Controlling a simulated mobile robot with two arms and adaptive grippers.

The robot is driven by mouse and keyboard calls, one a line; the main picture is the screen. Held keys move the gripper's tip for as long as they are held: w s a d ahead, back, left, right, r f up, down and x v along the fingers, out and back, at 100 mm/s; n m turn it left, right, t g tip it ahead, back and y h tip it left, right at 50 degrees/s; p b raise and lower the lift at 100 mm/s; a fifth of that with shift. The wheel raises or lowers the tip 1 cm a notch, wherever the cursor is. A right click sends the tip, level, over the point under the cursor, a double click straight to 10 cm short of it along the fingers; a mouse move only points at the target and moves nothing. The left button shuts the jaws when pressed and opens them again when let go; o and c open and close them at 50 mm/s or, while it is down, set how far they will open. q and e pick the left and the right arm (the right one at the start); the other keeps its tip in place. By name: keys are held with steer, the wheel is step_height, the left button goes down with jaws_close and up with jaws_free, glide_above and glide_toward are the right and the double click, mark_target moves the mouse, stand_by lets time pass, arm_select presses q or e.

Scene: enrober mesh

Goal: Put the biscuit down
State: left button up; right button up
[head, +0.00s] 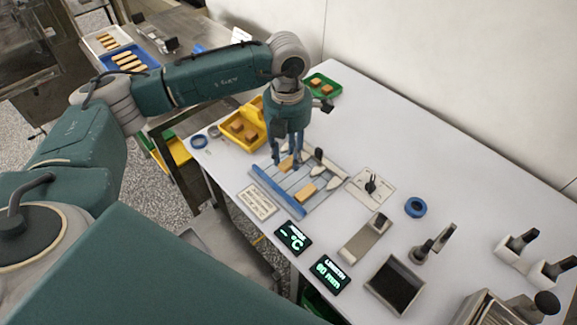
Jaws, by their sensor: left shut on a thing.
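A second tan biscuit (306,192) lies on the mesh nearer the front. My right gripper is not in view.
A yellow tray (236,137) with biscuits stands left of the gripper, and a green tray (332,92) behind. Pale pointed pieces (336,184) lie at the mesh's right side. The back right tabletop is clear.

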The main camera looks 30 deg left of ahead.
mark_target(288, 179)
arm_select(q)
step_height(288, 179, down, 7)
steer(key=shift+r+p, duration=0.15)
steer(key=shift+p, duration=0.6)
steer(key=shift+f, duration=0.2)
steer(key=o, duration=0.6)
